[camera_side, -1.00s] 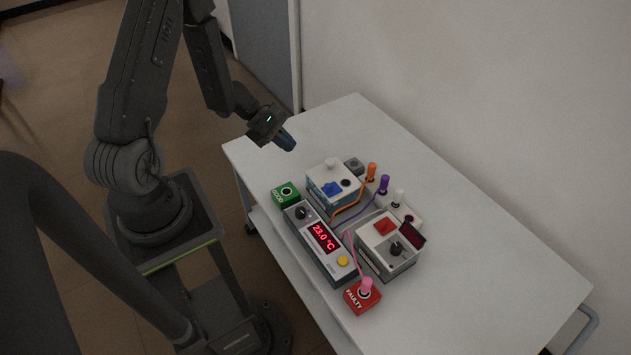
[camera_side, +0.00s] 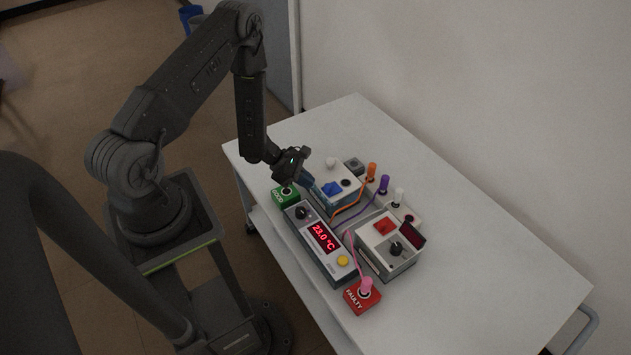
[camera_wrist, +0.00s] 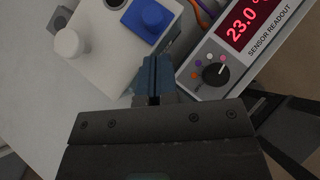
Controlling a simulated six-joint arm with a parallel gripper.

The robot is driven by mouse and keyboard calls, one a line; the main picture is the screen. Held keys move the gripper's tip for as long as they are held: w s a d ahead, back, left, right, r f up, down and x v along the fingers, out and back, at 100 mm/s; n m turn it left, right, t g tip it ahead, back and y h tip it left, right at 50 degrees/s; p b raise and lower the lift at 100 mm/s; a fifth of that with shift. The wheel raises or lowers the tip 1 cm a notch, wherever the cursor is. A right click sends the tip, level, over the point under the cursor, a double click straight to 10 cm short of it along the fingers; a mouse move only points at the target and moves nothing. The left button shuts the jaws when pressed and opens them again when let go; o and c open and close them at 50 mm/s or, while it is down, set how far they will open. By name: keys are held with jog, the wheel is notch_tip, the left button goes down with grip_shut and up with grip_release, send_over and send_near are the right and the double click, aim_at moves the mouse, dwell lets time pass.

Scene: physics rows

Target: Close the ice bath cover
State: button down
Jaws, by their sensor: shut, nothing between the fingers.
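The ice bath appears to be the white-topped box with blue sides (camera_side: 327,174), at the back left of the equipment in the side view. A blue block (camera_side: 332,188), perhaps its cover, sits on its top next to a dark round port (camera_side: 346,183). The wrist view shows the blue block (camera_wrist: 149,19) beside the port at the top, apart from my fingertips. My gripper (camera_side: 308,182) is shut and empty at the box's near left edge. Its blue fingers (camera_wrist: 154,68) overlap the box's edge in the wrist view; I cannot tell whether they touch it.
A sensor readout showing 23.0 °C (camera_side: 324,238) and a green block (camera_side: 285,195) stand close in front. A white knob (camera_side: 331,162), probes with cables, a red-buttoned box (camera_side: 388,245) and a red FAULTY block (camera_side: 362,298) are around. The table's right side is clear.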

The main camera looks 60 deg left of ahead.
aim_at(331, 182)
jog(key=shift+w+d, duration=0.95)
jog(key=shift+w, duration=0.05)
jog(key=shift+w, duration=2.7)
